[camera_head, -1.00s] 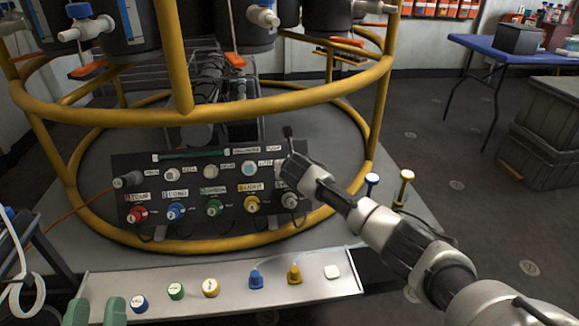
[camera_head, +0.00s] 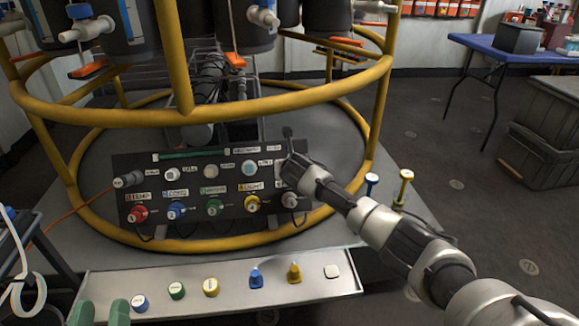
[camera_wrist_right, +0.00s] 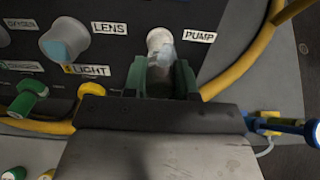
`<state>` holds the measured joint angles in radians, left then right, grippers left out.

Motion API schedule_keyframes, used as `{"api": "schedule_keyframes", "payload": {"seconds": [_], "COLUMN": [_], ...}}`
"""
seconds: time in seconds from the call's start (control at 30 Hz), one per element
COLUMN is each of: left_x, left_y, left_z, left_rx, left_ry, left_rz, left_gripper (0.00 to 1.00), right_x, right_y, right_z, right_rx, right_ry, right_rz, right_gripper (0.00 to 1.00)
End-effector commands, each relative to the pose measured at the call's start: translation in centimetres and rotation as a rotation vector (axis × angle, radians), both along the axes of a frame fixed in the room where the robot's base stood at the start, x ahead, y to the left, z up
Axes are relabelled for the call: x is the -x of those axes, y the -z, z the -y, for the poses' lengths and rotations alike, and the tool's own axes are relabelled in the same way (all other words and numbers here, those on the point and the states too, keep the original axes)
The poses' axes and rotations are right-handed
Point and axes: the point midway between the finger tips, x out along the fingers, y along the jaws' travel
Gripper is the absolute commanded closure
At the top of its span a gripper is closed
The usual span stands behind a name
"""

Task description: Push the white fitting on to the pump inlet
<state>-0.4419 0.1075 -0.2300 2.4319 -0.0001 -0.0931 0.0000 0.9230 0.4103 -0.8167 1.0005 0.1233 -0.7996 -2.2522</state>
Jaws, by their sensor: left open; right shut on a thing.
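My right gripper (camera_wrist_right: 160,70) is shut on the white fitting (camera_wrist_right: 163,45), which shows between and just beyond its green fingers in the right wrist view. The fitting is at the panel beside the PUMP label (camera_wrist_right: 200,36). The pump inlet is hidden behind it, and I cannot tell how far the fitting is on. In the head view my right gripper (camera_head: 294,167) is at the right end of the black panel (camera_head: 190,188) and covers the fitting. My left gripper (camera_head: 99,312) is open, its green fingers apart and empty at the bottom left edge.
A grey tray (camera_head: 215,304) in front of the panel holds several coloured caps and a white square piece (camera_head: 332,271). A yellow tubular frame (camera_head: 250,108) rings the panel.

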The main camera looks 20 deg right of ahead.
Motion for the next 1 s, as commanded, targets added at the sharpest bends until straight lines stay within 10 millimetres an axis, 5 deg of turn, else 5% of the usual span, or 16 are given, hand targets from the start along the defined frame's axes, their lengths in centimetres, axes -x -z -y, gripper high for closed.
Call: {"api": "schedule_keyframes", "payload": {"seconds": [1.0], "left_x": [-0.4], "left_y": [2.6], "left_z": [-0.5], "left_rx": [-0.059], "left_ry": [-0.014], "left_rz": [-0.213], "left_gripper": [0.57], "right_x": [0.0], "right_y": [0.0], "right_z": [0.0], "right_rx": [0.000], "right_ry": [0.000], "right_rz": [0.000], "right_gripper": [1.00]}}
